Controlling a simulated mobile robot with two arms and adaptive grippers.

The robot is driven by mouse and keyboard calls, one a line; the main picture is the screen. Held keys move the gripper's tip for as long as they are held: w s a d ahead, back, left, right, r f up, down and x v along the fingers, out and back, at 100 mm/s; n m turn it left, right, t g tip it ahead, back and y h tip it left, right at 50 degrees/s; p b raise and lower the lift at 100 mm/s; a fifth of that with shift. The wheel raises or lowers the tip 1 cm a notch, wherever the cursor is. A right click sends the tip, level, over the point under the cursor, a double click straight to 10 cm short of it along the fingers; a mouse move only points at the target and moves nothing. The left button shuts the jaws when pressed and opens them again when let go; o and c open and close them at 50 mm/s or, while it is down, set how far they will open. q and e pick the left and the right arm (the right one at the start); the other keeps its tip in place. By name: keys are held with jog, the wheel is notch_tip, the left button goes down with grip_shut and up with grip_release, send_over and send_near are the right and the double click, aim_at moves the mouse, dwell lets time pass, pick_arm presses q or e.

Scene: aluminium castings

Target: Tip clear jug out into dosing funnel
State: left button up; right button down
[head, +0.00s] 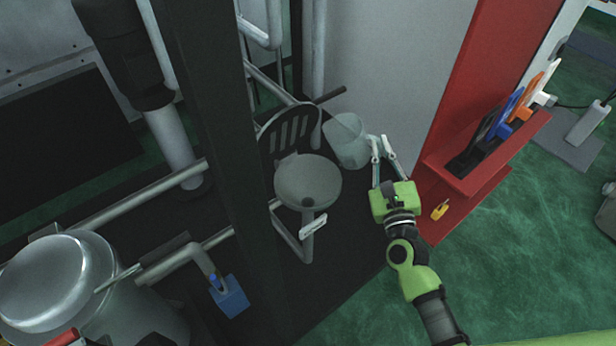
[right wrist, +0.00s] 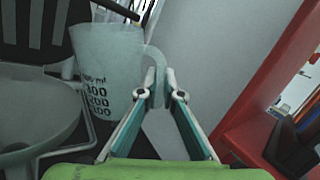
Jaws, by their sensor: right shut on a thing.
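The clear jug (head: 349,146) is behind and to the right of the dosing funnel (head: 308,184). In the right wrist view the jug (right wrist: 105,70) shows dark volume marks and stands roughly upright, its handle towards me. My right gripper (head: 383,150) is shut on the jug's handle; its fingers (right wrist: 160,92) meet there in the wrist view. The funnel is a wide grey bowl on a stand, and its rim (right wrist: 28,152) shows at lower left in the wrist view. The jug is beside the bowl, not over it. I cannot tell what the jug holds. My left gripper is not in view.
A red rack (head: 465,182) with coloured tools stands to the right of my right arm. A dark post (head: 215,130) rises left of the funnel. A rounded metal vessel (head: 60,285) is at lower left, near a blue block (head: 230,297). A grey wall (head: 390,70) stands behind the jug.

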jog(key=shift+w+d+m+g+h+p, duration=0.25)
jog(key=shift+d+m+g+p, duration=0.25)
jog(key=shift+m+p, duration=0.7)
jog(key=shift+w+d+m+g+h+p, duration=0.2)
jog(key=shift+d+m+g+p, duration=0.3)
jog(key=shift+m+p, duration=0.65)
